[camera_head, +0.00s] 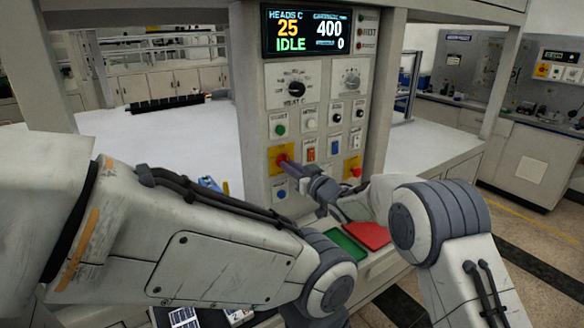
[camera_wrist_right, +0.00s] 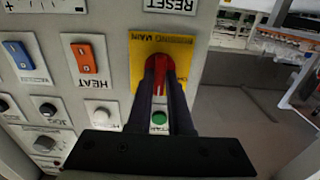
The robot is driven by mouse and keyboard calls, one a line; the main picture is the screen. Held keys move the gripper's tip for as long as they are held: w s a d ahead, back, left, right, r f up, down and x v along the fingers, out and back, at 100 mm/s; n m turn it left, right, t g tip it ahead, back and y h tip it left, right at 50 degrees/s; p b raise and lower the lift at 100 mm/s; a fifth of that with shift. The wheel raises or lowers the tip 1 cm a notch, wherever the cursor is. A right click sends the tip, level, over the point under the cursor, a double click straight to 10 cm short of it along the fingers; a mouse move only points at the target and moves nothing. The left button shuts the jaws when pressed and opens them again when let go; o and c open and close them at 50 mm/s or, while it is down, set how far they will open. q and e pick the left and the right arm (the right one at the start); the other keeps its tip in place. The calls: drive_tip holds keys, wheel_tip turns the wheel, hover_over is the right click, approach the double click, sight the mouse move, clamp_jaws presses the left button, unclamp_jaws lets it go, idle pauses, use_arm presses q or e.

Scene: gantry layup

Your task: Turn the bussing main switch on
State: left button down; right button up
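The main switch is a red knob on a yellow plate (camera_head: 273,157) at the left of the control panel. In the right wrist view, which sees the panel upside down, the red knob (camera_wrist_right: 159,72) stands between the two dark fingers, and the yellow plate (camera_wrist_right: 181,52) reads MAIN. My right gripper (camera_head: 287,162) reaches the knob from the right, and its fingers appear shut on it. The fingers cover part of the knob, and its turn position is hard to read. My left arm crosses the lower left of the head view; its gripper is out of the picture.
Beside the switch are an orange rocker (camera_head: 310,150) and a blue rocker (camera_head: 335,147). A green button (camera_head: 280,126) is above, a blue button (camera_head: 281,190) below. Another red knob (camera_head: 356,172) is at right. The display (camera_head: 306,32) reads IDLE. Green (camera_head: 346,244) and red (camera_head: 366,235) pads lie below.

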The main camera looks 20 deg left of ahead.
drive_tip(key=o, duration=0.4)
drive_tip(key=shift+s+a+f, duration=0.1)
drive_tip(key=shift+a, duration=0.1)
drive_tip(key=shift+c, duration=0.2)
drive_tip(key=shift+d, duration=0.1)
drive_tip(key=b+v, duration=0.3)
drive_tip(key=v, duration=0.7)
drive_tip(key=shift+d+b, duration=0.2)
drive_tip(key=shift+b, duration=0.1)
drive_tip(key=shift+s, duration=0.15)
